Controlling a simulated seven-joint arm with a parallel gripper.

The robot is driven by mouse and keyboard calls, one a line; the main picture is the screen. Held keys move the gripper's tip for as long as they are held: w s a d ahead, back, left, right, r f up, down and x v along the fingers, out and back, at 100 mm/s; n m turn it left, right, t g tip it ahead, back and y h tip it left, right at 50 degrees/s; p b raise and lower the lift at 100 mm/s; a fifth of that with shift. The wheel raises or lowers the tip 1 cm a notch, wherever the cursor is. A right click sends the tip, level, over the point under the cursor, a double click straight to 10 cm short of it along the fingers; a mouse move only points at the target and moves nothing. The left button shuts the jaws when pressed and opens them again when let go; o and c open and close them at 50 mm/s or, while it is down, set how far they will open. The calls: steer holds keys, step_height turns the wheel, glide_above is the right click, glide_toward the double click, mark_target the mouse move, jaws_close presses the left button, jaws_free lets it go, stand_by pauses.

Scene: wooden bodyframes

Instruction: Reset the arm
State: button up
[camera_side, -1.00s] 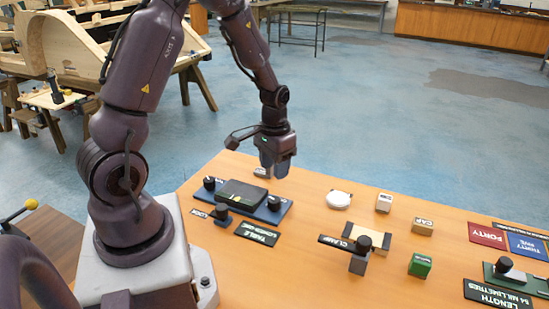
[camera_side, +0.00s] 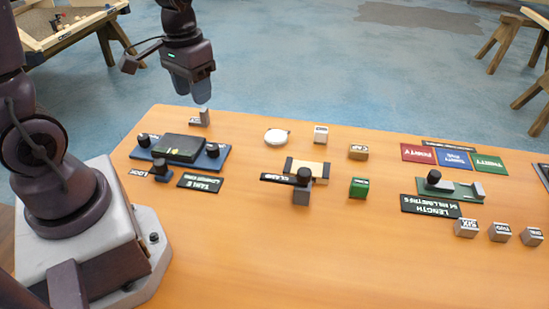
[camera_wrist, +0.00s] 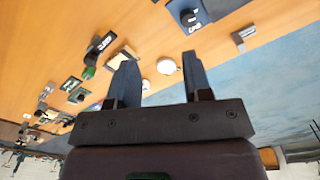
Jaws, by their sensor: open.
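My gripper (camera_side: 193,96) hangs at the far left of the table, empty, just above a small grey angled block (camera_side: 199,118) in the side view. I cannot tell the exact gap between them. In the wrist view my gripper (camera_wrist: 157,56) shows two dark fingers spread well apart with nothing between them. There the grey block (camera_wrist: 242,36) lies to the right of the fingers, clear of them.
A blue plate with a black box (camera_side: 178,148) sits in front of my gripper. A white round disc (camera_side: 276,136), a clamp (camera_side: 303,180), a green block (camera_side: 358,188) and several labelled blocks and plates spread rightward. The front of the orange table (camera_side: 330,260) is clear.

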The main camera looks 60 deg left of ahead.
steer(key=s+d+r+m+t, duration=0.3)
steer(key=s+d+r+t, duration=0.2)
steer(key=d+r, duration=0.4)
steer(key=v, duration=0.3)
steer(key=shift+d+r, duration=0.2)
stand_by(2.8)
steer(key=n+g, duration=0.3)
steer(key=g, duration=0.2)
glide_toward(213, 146)
step_height(213, 146, down, 10)
steer(key=shift+w+f, duration=0.1)
steer(key=shift+f, duration=0.1)
